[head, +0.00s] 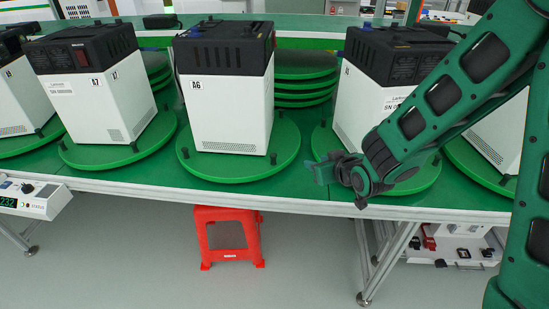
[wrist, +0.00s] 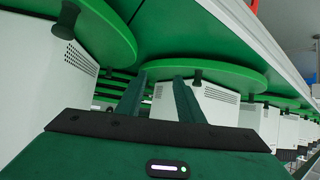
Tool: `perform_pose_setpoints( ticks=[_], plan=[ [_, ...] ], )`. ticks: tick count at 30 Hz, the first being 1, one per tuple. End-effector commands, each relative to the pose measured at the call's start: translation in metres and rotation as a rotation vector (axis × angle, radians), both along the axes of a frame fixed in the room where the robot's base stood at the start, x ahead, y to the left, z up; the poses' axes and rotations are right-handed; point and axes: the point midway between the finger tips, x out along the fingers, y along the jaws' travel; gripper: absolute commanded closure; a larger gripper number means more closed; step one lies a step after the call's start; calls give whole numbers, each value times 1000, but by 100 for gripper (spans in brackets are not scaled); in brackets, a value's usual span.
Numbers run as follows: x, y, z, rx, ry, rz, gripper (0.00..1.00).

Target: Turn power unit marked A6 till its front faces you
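The power unit marked A6 (head: 230,115) stands upright on a round green turntable (head: 275,168) left of centre in the head view. It has a white body and a black top. A white face with the A6 label at its upper left and a vent grille low down shows. Its far sides are hidden. My gripper (head: 325,172) is right of this turntable, apart from it, by the front edge of the neighbouring one. In the wrist view my gripper (wrist: 160,95) has its two fingers apart with nothing held. The wrist picture is upside down; no unit label is readable there.
A unit marked A7 (head: 95,100) stands on its own turntable to the left. Another unit (head: 365,100) is partly behind my arm on the right. Stacked green discs (head: 305,75) lie behind. A red stool (head: 228,238) is under the table's front edge.

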Motion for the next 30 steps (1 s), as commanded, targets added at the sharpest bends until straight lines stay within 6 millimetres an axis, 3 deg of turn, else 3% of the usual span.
perform_pose_setpoints(
  ticks=[1,3,6,14,30],
  plan=[
    [-4,24,-5,25,-25,40,66],
    [-7,49,-6,63,-65,79,66],
    [-12,73,-5,102,-104,116,66],
    [-5,91,-8,129,-131,133,66],
    [60,133,-40,127,-130,132,66]
  ],
)
